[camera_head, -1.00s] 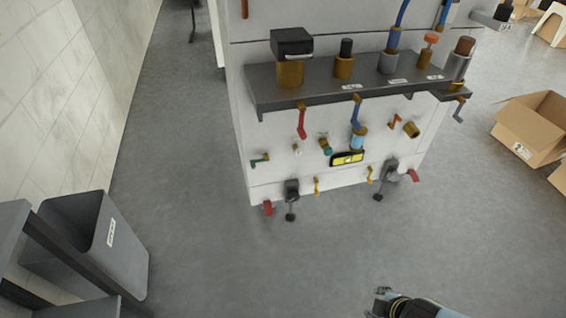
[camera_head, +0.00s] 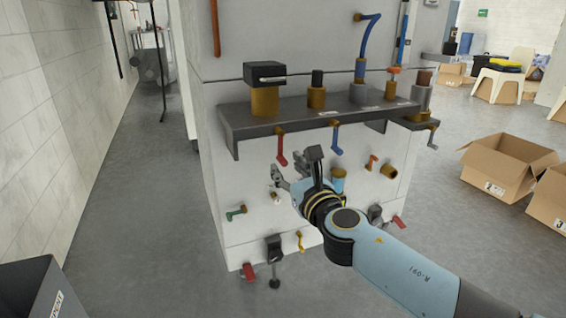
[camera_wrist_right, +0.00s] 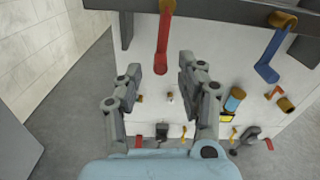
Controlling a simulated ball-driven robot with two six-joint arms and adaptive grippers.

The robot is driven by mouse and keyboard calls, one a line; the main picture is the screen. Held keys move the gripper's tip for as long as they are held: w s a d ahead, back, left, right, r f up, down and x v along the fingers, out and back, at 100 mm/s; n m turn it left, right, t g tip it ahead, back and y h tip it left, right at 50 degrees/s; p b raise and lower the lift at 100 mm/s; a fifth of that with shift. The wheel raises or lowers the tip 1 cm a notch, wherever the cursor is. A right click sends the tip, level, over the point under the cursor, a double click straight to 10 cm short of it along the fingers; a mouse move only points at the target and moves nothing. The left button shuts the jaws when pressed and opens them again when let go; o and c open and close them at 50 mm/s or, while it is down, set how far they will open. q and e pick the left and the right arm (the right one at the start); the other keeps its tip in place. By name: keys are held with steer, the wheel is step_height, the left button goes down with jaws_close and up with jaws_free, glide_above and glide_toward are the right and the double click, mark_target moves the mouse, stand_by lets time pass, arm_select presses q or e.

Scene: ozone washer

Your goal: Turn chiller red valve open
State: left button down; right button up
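A red valve handle (camera_head: 281,148) hangs down from a brass fitting under the dark shelf on the white panel. In the right wrist view the red handle (camera_wrist_right: 164,45) hangs just beyond my right gripper (camera_wrist_right: 160,72), roughly in line with the gap between the fingers. The fingers are spread apart with nothing between them. In the head view my right gripper (camera_head: 296,163) is in front of the panel, just below the red handle. It looks apart from the handle. My left gripper is out of view.
A blue handle (camera_head: 336,137) hangs to the right of the red one. The dark shelf (camera_head: 240,124) juts out above. Lower on the panel are a teal handle (camera_head: 236,211) and another red handle (camera_head: 248,272). A grey bin (camera_head: 30,290) stands at lower left. Cardboard boxes (camera_head: 505,165) sit at right.

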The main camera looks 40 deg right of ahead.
mark_target(285, 164)
steer(key=shift+x, duration=1.8)
steer(key=shift+f, duration=0.1)
